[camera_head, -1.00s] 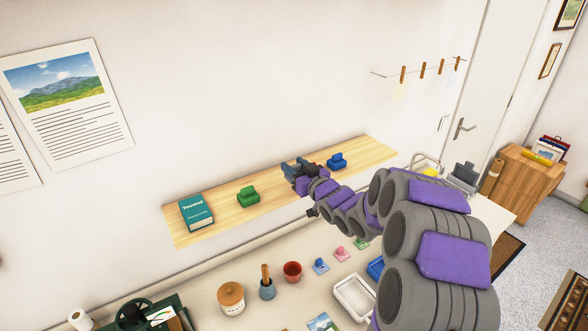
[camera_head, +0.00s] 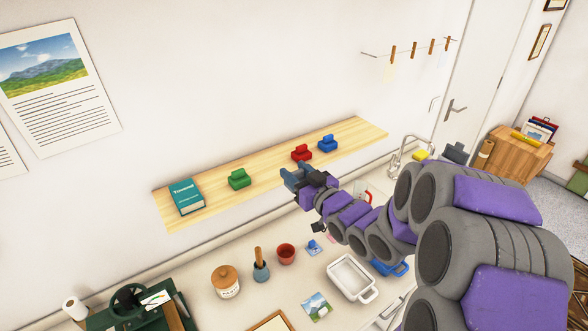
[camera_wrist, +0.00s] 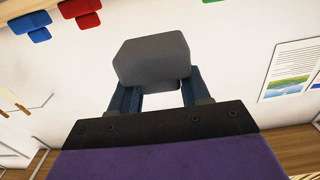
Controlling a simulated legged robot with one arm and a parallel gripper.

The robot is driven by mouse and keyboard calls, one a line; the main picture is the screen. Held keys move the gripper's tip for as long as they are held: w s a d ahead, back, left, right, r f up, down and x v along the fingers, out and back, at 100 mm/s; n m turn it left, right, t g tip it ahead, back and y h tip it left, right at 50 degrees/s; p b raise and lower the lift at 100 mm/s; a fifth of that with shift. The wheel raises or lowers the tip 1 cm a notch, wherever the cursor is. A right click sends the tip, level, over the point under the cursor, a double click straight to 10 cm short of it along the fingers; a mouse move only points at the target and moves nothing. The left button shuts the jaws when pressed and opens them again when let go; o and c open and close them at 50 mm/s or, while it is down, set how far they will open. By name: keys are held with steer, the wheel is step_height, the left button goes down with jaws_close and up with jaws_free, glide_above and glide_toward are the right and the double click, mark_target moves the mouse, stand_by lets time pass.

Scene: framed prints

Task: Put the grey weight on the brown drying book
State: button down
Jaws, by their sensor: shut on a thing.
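My gripper (camera_head: 296,181) is in front of the wall shelf, near its front edge. In the wrist view a smooth grey weight (camera_wrist: 152,60) sits between the two blue-grey fingers, and my gripper is shut on it. The weight is held clear of any surface. In the head view I cannot separate the weight clearly from the fingers. I cannot make out a brown drying book for certain; a brown-edged flat thing (camera_head: 270,322) is cut off at the bottom edge of the head view.
The shelf (camera_head: 210,207) holds a teal book (camera_head: 186,197) and green (camera_head: 239,179), red (camera_head: 301,152) and blue (camera_head: 327,143) blocks. The counter below has a lidded jar (camera_head: 225,281), a mortar (camera_head: 261,271), a red cup (camera_head: 286,255), a white tray (camera_head: 352,277) and a dark green press (camera_head: 135,305).

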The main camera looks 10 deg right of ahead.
steer(key=shift+s+f, duration=0.15)
steer(key=shift+s, duration=0.15)
step_height(320, 180, down, 6)
steer(key=w+m+h+b, duration=0.1)
steer(key=w+b, duration=0.1)
steer(key=b, duration=0.4)
steer(key=shift+w+t+h, duration=0.3)
